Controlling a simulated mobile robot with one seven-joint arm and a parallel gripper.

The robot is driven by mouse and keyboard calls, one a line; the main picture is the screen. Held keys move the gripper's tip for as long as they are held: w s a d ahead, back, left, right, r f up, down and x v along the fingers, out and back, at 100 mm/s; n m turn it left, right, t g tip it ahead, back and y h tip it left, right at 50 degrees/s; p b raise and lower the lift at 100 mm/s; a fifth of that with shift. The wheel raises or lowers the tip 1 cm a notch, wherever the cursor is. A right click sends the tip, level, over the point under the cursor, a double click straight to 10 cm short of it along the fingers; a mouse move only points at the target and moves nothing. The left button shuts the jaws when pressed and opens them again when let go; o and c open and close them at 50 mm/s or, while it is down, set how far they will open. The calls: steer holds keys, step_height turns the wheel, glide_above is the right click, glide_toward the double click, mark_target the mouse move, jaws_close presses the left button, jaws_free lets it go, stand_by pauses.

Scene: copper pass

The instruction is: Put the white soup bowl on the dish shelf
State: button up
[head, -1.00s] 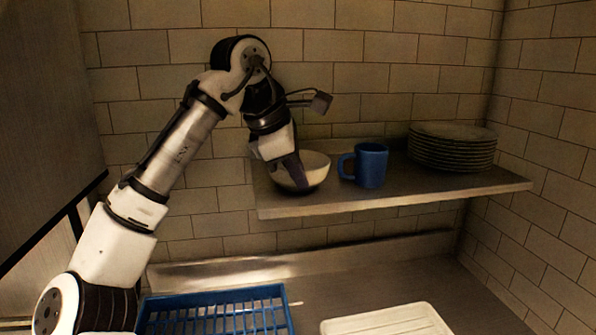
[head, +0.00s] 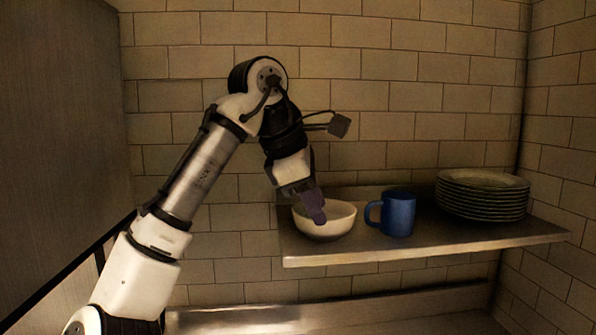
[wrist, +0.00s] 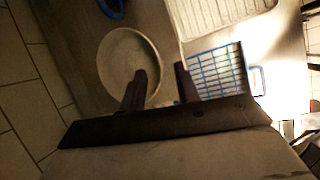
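The white soup bowl (head: 338,226) stands upright on the left end of the dish shelf (head: 430,249), left of a blue mug. In the wrist view the fingers (wrist: 160,86) are apart. One finger overlaps the inside of the bowl (wrist: 118,62) and the other is outside its rim. The rim passes across the gap, with visible space around it. The head view hides a small part of the bowl behind the fingers.
The blue mug (head: 399,214) stands close to the bowl's right. A stack of plates (head: 483,196) fills the shelf's right part. In the wrist view, a blue rack (wrist: 218,70) and a white ribbed tray (wrist: 215,15) lie below. A tiled wall (head: 400,130) backs the shelf.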

steer(key=v, duration=0.9)
steer(key=shift+r, duration=0.15)
steer(key=shift+a, duration=0.1)
